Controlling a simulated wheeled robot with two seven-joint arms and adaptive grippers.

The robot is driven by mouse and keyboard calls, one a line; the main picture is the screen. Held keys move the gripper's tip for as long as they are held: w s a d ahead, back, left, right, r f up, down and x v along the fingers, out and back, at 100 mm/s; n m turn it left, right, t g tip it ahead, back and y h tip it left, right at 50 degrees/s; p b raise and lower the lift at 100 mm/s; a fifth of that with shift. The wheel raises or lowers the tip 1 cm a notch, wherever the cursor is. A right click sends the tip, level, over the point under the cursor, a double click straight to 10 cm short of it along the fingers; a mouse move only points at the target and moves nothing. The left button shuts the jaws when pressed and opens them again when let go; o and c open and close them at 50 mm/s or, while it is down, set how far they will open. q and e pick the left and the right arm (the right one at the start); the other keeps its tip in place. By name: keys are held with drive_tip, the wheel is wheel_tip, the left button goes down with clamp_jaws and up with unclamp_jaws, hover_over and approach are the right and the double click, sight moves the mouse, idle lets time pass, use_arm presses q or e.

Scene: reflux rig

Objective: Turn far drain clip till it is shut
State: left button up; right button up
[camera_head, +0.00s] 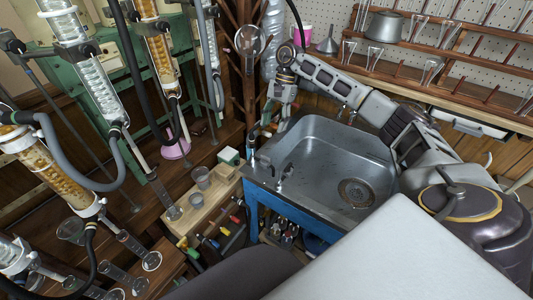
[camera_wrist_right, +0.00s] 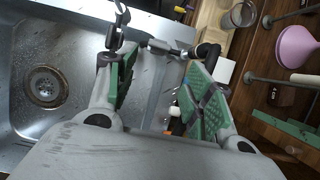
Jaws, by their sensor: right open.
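My right gripper (camera_head: 266,130) hangs over the left back corner of the sink, pointing down. In the right wrist view its two green-padded fingers (camera_wrist_right: 163,85) stand wide apart, with nothing held between them. A small metal fitting with a black end (camera_wrist_right: 207,52) lies beyond the fingertips, close to the right finger; it may be the far drain clip, but I cannot be sure. In the head view small dark fittings (camera_head: 263,164) show on the sink's left rim, below the gripper. Whether any clip is shut cannot be told. My left gripper is not in view.
The metal sink (camera_head: 325,150) on a blue frame has a round drain (camera_head: 356,193). Glass condensers (camera_head: 95,80) and hoses crowd the left. A wooden block with cups (camera_head: 190,212) stands left of the sink. A shelf with a grey pot (camera_head: 384,27) is behind.

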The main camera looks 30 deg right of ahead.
sight(266, 158)
drive_tip(key=x, duration=1.2)
drive_tip(key=shift+s+a, duration=0.1)
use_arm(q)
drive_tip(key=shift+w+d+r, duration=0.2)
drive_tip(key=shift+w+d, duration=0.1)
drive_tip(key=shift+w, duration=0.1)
use_arm(e)
drive_tip(key=shift+a+f, duration=0.15)
drive_tip(key=shift+f, duration=0.2)
drive_tip(key=shift+c, duration=0.4)
drive_tip(key=c, duration=0.7)
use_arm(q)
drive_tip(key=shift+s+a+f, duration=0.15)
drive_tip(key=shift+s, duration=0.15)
use_arm(e)
drive_tip(key=shift+o, duration=0.2)
